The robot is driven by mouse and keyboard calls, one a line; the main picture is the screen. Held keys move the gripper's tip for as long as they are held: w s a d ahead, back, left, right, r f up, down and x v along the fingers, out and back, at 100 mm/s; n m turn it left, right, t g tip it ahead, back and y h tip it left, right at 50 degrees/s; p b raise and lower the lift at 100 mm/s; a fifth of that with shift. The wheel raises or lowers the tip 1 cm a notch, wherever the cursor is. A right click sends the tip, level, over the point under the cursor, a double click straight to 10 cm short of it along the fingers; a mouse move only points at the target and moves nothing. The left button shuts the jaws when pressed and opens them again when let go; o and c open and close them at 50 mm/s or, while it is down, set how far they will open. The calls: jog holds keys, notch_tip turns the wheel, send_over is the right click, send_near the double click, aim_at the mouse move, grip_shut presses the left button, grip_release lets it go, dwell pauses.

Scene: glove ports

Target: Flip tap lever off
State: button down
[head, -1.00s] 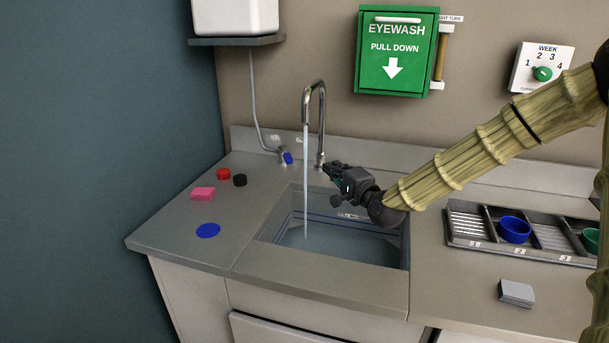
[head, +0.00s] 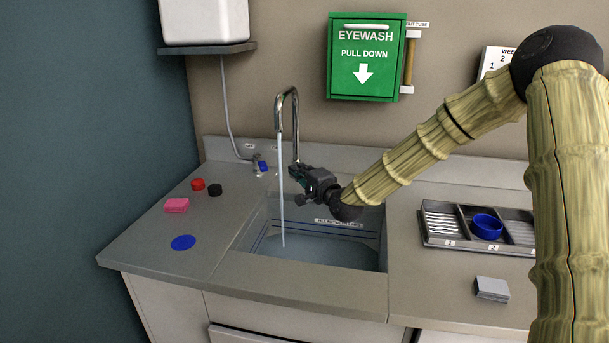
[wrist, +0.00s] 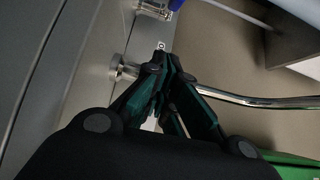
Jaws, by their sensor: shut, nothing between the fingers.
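The steel gooseneck tap (head: 291,112) stands behind the sink, and a stream of water (head: 281,195) falls from its spout into the basin. A small valve with a blue lever (head: 261,166) sits on the counter left of the tap. In the wrist view the blue piece (wrist: 177,4) is cut off at the top edge, beside a metal fitting. My gripper (head: 295,171) is shut and empty, with its tips beside the tap's base, right of the blue lever and apart from it. In the wrist view the closed fingertips (wrist: 162,56) are near the tap base (wrist: 122,68).
The sink (head: 320,245) holds water below my gripper. A red disc (head: 198,184), black disc (head: 215,190), pink block (head: 177,205) and blue disc (head: 183,242) lie on the left counter. A divided tray (head: 450,243) and grey block (head: 491,288) are at right. A green eyewash box (head: 366,57) hangs behind.

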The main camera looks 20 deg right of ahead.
aim_at(260, 161)
jog(key=w, duration=0.4)
jog(key=shift+w+a, duration=0.2)
jog(key=shift+a, duration=0.2)
jog(key=a, duration=0.2)
jog(key=shift+w+a+p, duration=0.1)
jog(key=shift+a+p, duration=0.2)
jog(key=shift+a, duration=0.65)
